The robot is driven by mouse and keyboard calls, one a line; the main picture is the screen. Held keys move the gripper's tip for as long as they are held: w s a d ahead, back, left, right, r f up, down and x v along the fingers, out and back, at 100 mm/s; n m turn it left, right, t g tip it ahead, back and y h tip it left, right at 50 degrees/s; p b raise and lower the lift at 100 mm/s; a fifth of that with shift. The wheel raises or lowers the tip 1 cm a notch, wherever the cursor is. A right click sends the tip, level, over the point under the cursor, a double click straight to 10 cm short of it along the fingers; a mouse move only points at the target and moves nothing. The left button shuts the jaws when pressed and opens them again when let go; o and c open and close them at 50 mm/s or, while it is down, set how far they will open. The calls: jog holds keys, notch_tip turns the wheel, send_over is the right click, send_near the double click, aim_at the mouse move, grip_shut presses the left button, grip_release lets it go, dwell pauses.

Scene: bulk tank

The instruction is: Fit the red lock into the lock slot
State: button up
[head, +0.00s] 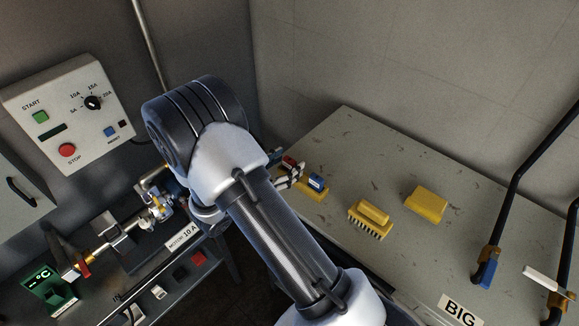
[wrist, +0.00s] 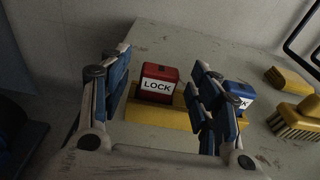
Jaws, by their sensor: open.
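The red lock (wrist: 158,84), a block with a white LOCK label, sits upright in a yellow holder (wrist: 158,115) on the grey table. In the head view the lock (head: 289,162) shows only partly beside my gripper (head: 290,177). In the wrist view my gripper (wrist: 160,78) is open, with one finger left of the lock and the other right of it. Gaps show between the fingers and the lock in this view; I cannot tell how far the fingertips reach along it. I cannot make out the lock slot in either view.
A blue block (head: 316,181) sits in the same holder, close behind my right finger. A yellow brush (head: 370,217) and yellow sponge-like block (head: 427,204) lie to the right. A pipe bench (head: 150,235) and control box (head: 70,112) stand left. Walls close off the back.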

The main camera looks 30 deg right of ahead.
jog(key=shift+x, duration=1)
jog(key=shift+a, duration=0.1)
jog(key=c, duration=1.2)
